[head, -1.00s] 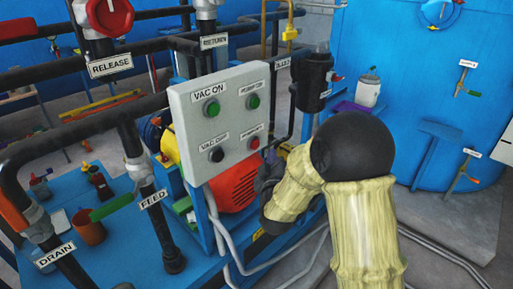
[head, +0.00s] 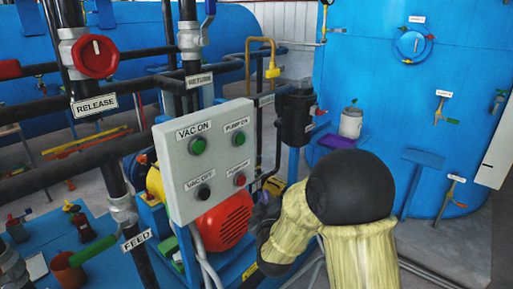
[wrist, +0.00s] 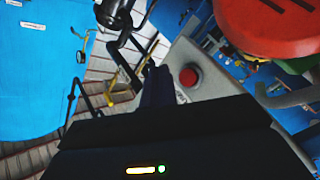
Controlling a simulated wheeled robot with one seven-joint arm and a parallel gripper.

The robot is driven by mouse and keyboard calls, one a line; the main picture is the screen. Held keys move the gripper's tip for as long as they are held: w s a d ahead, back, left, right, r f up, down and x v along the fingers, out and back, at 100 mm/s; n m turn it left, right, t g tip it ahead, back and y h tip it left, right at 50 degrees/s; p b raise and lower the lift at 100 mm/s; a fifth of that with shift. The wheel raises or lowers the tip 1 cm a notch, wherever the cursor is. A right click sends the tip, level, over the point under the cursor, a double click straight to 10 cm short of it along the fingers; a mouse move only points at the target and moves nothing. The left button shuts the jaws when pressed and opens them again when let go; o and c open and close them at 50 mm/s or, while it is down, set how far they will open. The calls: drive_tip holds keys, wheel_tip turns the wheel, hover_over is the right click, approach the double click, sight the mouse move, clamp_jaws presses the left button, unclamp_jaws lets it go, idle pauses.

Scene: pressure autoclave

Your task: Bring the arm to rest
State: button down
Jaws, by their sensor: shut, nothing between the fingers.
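My arm, in a yellowish sleeve with a black elbow, reaches in from the lower right of the head view. My gripper (head: 262,208) is small and dark there, partly hidden by my own arm, beside the right edge of the grey control panel (head: 170,155). In the wrist view my gripper (wrist: 157,86) shows as dark fingers held together with nothing between them. A red button (wrist: 189,76) on a grey face lies just right of the fingers there; I cannot tell how far off it is.
A red motor (head: 222,222) sits below the panel. A black canister (head: 296,118) and a white pot (head: 351,122) stand behind. Black pipes with a red release valve (head: 95,57) run at the left. A large blue tank (head: 385,95) fills the right back. Grey floor (head: 452,250) shows at lower right.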

drive_tip(key=s+d+f+m+g+h, duration=0.1)
drive_tip(key=s+d+f+m+g, duration=0.25)
drive_tip(key=s+d+g, duration=0.35)
drive_tip(key=s+d+f+m+g, duration=0.3)
drive_tip(key=s+d+m, duration=0.1)
drive_tip(key=s, duration=0.6)
drive_tip(key=s+d+f+m+g+h, duration=0.1)
drive_tip(key=s+d+f+m+g, duration=0.2)
drive_tip(key=s+d+g, duration=0.4)
wheel_tip(320, 180, up, 14)
drive_tip(key=a+t+p, duration=0.1)
drive_tip(key=p, duration=1.3)
drive_tip(key=shift+s+a+r+t, duration=0.25)
drive_tip(key=shift+s+a+t, duration=0.05)
drive_tip(key=shift+s+t, duration=0.1)
drive_tip(key=shift+d, duration=0.1)
